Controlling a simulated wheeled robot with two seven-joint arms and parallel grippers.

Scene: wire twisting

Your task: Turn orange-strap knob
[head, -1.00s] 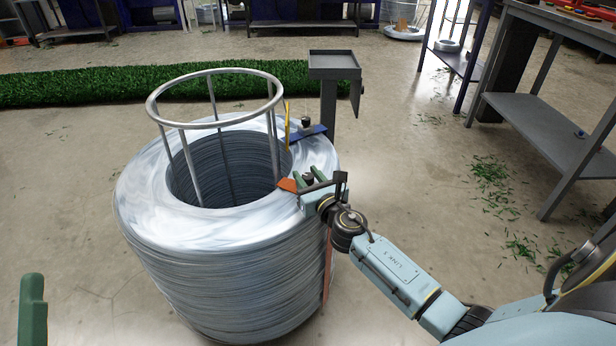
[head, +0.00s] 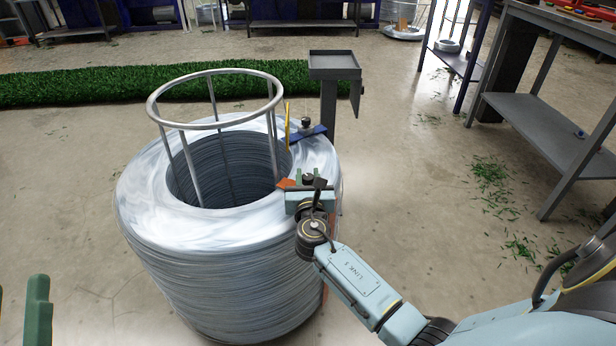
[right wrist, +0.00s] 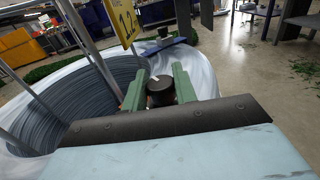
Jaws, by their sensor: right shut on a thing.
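The orange strap (head: 284,184) lies over the near right rim of the big grey wire coil (head: 220,265). Its dark knob (right wrist: 160,92) sits between the two green fingers of my right gripper (head: 309,179). The right gripper (right wrist: 160,88) is shut on this knob, which has a pale mark on top. In the head view the gripper mostly hides the knob. Green finger parts of my left gripper (head: 38,315) show at the lower left edge, away from the coil; the rest is out of frame.
A metal ring frame (head: 215,98) stands up from the coil's hollow. A blue strap (head: 313,133) with its own dark knob (head: 306,122) lies farther back on the coil, beside a yellow tag (right wrist: 122,20). A grey stand (head: 334,70) is behind. Open floor surrounds the coil.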

